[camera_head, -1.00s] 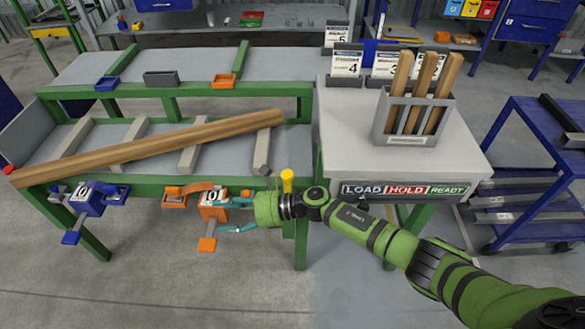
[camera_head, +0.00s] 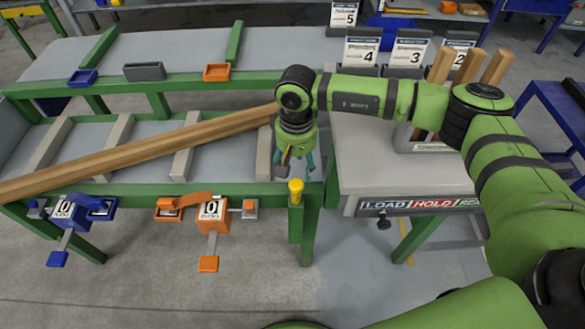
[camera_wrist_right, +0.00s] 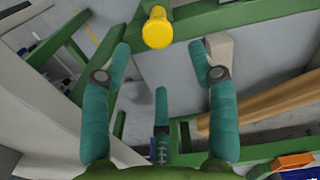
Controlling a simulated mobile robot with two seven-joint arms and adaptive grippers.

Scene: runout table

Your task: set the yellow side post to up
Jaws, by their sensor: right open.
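The yellow side post (camera_head: 296,190) stands at the right end of the green front rail, with a yellow cap on a green upright. In the right wrist view its round yellow cap (camera_wrist_right: 157,28) shows at the top middle, beyond the fingertips. My right gripper (camera_head: 297,172) points down just behind the post in the head view, its teal fingers apart and empty. In the wrist view the right gripper (camera_wrist_right: 160,65) is spread open with nothing between its fingers, and the cap is not touched. My left gripper is not in view.
A long wooden beam (camera_head: 140,152) lies slanted across the grey supports left of my gripper. Blue (camera_head: 72,212) and orange (camera_head: 209,215) clamp units sit along the front rail. The white table (camera_head: 360,165) with a rack of wood pieces stands to the right.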

